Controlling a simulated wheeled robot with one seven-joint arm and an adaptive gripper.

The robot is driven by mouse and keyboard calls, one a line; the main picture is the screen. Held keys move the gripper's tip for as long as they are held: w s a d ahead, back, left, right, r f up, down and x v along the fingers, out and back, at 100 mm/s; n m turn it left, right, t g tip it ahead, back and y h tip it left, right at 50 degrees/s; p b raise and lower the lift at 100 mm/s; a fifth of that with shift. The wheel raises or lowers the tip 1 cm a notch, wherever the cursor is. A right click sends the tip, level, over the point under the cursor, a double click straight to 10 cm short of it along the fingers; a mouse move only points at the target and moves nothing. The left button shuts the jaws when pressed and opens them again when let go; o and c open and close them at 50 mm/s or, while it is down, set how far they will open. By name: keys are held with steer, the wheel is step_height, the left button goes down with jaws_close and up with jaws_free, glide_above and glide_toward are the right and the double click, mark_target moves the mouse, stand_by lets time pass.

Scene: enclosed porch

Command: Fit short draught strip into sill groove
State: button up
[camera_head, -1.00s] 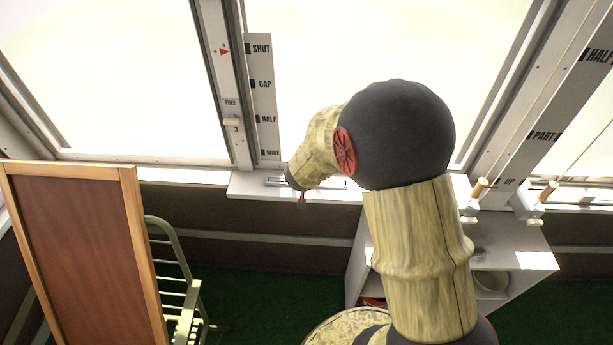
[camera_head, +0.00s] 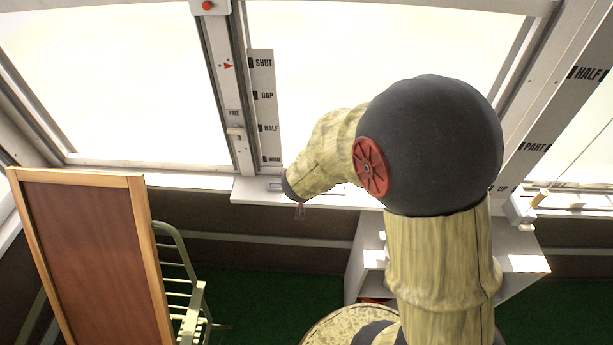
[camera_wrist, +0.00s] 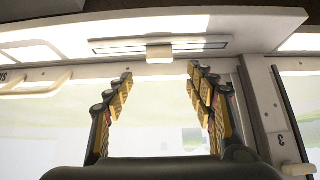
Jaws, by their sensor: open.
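The white sill (camera_head: 250,190) juts out below the middle window, and part of its groove (camera_head: 275,186) shows just left of my wrist. In the wrist view the sill (camera_wrist: 70,35) is at the top, with a long narrow slot-like groove (camera_wrist: 110,47) along it. A small pale block (camera_wrist: 159,54) sits at the middle of the groove's edge; I cannot tell whether it belongs to the draught strip. My gripper (camera_wrist: 162,75) is open, its yellow-padded fingers apart with nothing between them, pointing toward the block. My arm hides most of the gripper in the head view.
A brown wood-framed panel (camera_head: 90,255) and a green metal rack (camera_head: 183,290) stand at left. A white shelf unit (camera_head: 520,262) stands at right. Pale loop handles (camera_wrist: 35,84) show in the wrist view.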

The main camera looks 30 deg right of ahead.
steer(key=s+a+r+n+t+y+p, duration=0.1)
steer(key=a+r+n+y, duration=0.15)
steer(key=a+r, duration=0.55)
steer(key=s+a+r+n+t+y, duration=0.2)
steer(key=a+r+y, duration=0.1)
steer(key=a+r, duration=0.5)
steer(key=s+a+r+n+g+y, duration=0.1)
steer(key=s+a+r+n+g, duration=0.1)
steer(key=s+r, duration=0.55)
steer(key=s+d+g+h, duration=0.2)
steer(key=s+d, duration=0.2)
steer(key=s, duration=0.8)
steer(key=shift+s+d, duration=0.35)
steer(key=shift+f, duration=0.15)
